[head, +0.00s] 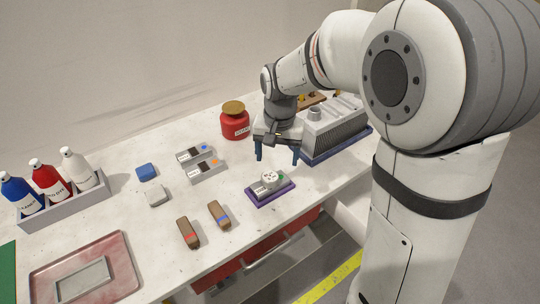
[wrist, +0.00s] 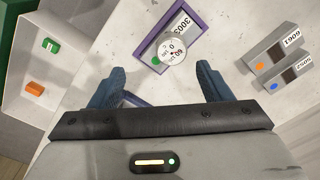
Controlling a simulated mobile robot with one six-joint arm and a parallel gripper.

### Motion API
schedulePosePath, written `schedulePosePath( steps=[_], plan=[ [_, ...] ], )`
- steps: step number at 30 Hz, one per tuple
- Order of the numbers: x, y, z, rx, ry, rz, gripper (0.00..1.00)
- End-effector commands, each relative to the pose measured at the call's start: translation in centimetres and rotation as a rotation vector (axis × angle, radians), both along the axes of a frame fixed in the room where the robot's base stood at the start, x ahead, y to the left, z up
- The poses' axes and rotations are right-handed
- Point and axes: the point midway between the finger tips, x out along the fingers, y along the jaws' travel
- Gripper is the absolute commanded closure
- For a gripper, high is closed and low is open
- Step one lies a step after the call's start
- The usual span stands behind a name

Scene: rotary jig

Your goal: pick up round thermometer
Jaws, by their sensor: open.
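The round thermometer (head: 269,177) is a small white dial near the table's front edge. It sits in a purple-rimmed tray (head: 272,199) with a label plate and a green spot beside it. In the wrist view the thermometer (wrist: 172,52) shows its face with dark digits, and the tray's purple rim (wrist: 150,35) surrounds it. My gripper (head: 277,157) is open and empty, pointing down above the tray. In the wrist view my gripper's blue fingers (wrist: 160,70) are spread wide, with the thermometer between and slightly beyond their tips.
A red jar (head: 235,123) stands behind my gripper. A grey ribbed fixture (head: 335,130) is close on the right. Two grey labelled blocks (head: 205,170) and two brown blocks (head: 219,214) lie to the left. A bin (wrist: 40,80) with green and orange pieces shows in the wrist view.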

Motion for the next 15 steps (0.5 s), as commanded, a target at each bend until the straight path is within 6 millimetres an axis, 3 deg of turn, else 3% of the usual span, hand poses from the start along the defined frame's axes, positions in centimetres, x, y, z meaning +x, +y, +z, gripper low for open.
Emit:
schedulePosePath(
  steps=[6,15],
  plan=[
    [1.5,2.0,-1.9,-0.005,0.026,-0.020,0.28],
    [1.7,1.9,-5.2,-0.006,0.028,-0.022,0.28]
  ],
)
